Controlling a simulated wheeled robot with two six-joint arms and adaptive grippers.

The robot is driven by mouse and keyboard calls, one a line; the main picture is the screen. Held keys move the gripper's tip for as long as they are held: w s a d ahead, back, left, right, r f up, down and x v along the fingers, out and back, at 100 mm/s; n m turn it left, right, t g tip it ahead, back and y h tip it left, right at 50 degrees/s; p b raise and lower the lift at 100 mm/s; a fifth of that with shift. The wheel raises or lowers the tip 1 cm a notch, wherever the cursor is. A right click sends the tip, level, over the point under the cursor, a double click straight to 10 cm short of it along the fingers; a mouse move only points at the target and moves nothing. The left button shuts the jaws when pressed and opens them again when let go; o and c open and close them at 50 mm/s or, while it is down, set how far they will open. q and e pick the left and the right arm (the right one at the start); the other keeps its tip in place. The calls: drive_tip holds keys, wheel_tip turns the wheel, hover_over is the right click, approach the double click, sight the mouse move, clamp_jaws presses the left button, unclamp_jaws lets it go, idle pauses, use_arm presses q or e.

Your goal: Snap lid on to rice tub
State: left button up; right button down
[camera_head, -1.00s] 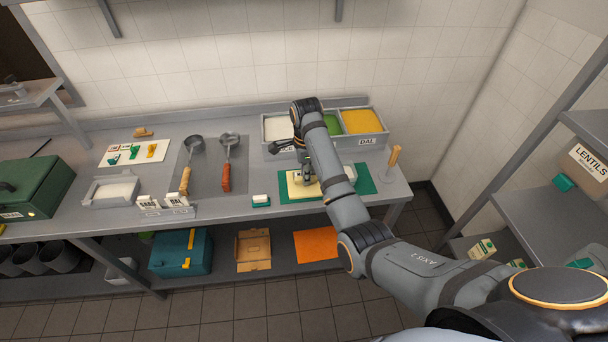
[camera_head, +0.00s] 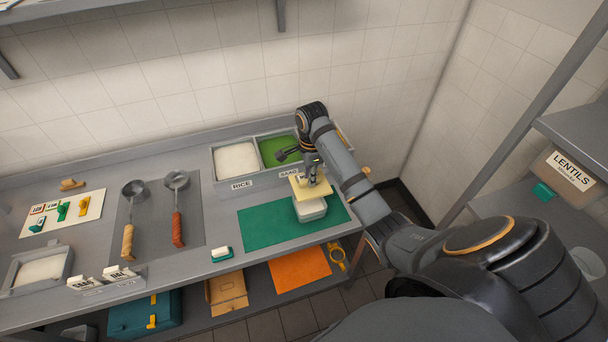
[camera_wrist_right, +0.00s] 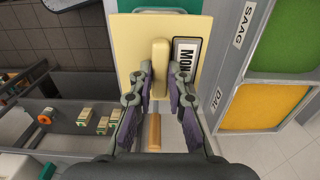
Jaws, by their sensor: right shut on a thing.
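My right gripper (camera_head: 313,176) is shut on the raised grip of a square cream lid (camera_head: 303,190). In the right wrist view my gripper (camera_wrist_right: 160,78) has a finger on each side of the grip, and the lid (camera_wrist_right: 130,50) carries a partly hidden label. A pale grey tub (camera_head: 312,211) stands upright on the green mat (camera_head: 262,228). The lid is just above the tub and overlaps its far part; I cannot tell whether they touch. My left gripper is not in view.
Bins marked RICE (camera_head: 236,160) and SAAG (camera_head: 276,148) stand behind the mat. A small white-and-green block (camera_head: 222,254) lies left of it. Two ladles (camera_head: 176,210) lie farther left. The mat's left part is clear. A shelf with a LENTILS box (camera_head: 570,172) stands at right.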

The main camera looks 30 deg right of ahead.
drive_tip(key=shift+s+a+r, duration=0.1)
drive_tip(key=shift+s+a, duration=0.05)
drive_tip(key=shift+s, duration=0.05)
drive_tip(key=shift+w+f, duration=0.15)
drive_tip(key=shift+f, duration=0.4)
wheel_tip(320, 180, down, 3)
drive_tip(key=shift+r, duration=0.1)
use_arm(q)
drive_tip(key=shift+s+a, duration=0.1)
use_arm(e)
drive_tip(key=shift+f, duration=1.65)
use_arm(q)
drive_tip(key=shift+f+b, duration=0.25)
drive_tip(key=shift+b, duration=0.05)
use_arm(e)
drive_tip(key=shift+f, duration=1.1)
drive_tip(key=c, duration=1.2)
unclamp_jaws()
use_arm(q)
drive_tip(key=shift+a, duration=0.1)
